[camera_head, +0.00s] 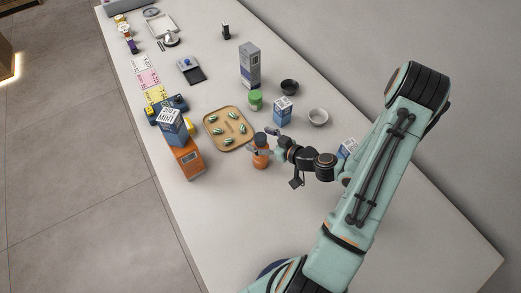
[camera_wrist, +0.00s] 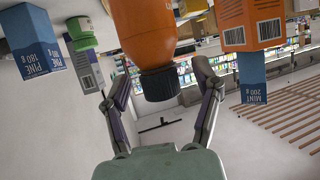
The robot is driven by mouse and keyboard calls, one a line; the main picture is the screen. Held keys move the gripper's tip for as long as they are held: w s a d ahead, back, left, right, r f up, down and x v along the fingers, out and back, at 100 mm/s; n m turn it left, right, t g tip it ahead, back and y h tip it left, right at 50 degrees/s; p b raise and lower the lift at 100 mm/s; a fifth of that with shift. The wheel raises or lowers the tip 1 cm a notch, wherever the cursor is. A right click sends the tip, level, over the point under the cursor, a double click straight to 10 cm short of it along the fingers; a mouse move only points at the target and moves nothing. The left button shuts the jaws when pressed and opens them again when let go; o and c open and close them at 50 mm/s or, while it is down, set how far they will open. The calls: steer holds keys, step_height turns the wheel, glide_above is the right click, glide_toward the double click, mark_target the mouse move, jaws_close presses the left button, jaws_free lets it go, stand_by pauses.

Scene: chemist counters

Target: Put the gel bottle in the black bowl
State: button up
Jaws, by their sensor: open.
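The gel bottle appears to be the orange bottle (camera_head: 260,156) with a dark cap, standing upright on the counter just right of the wooden tray. In the wrist view the bottle (camera_wrist: 145,30) appears upside down, its black cap (camera_wrist: 160,84) between my fingers. My gripper (camera_head: 266,140) is open at the height of the bottle's upper part, with one finger on each side in the wrist view (camera_wrist: 163,72). Whether either finger touches it, I cannot tell. The black bowl (camera_head: 290,86) stands farther back, right of the tall grey box, and looks empty.
A blue-white box (camera_head: 282,112) and a pale bowl (camera_head: 318,117) stand near the black bowl. A green jar (camera_head: 255,100) and the tall box (camera_head: 250,65) are left of it. The tray (camera_head: 209,118) holds several striped pieces. An orange box (camera_head: 188,160) stands left of the bottle.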

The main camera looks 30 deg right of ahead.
steer(key=shift+w, duration=0.15)
jaws_close()
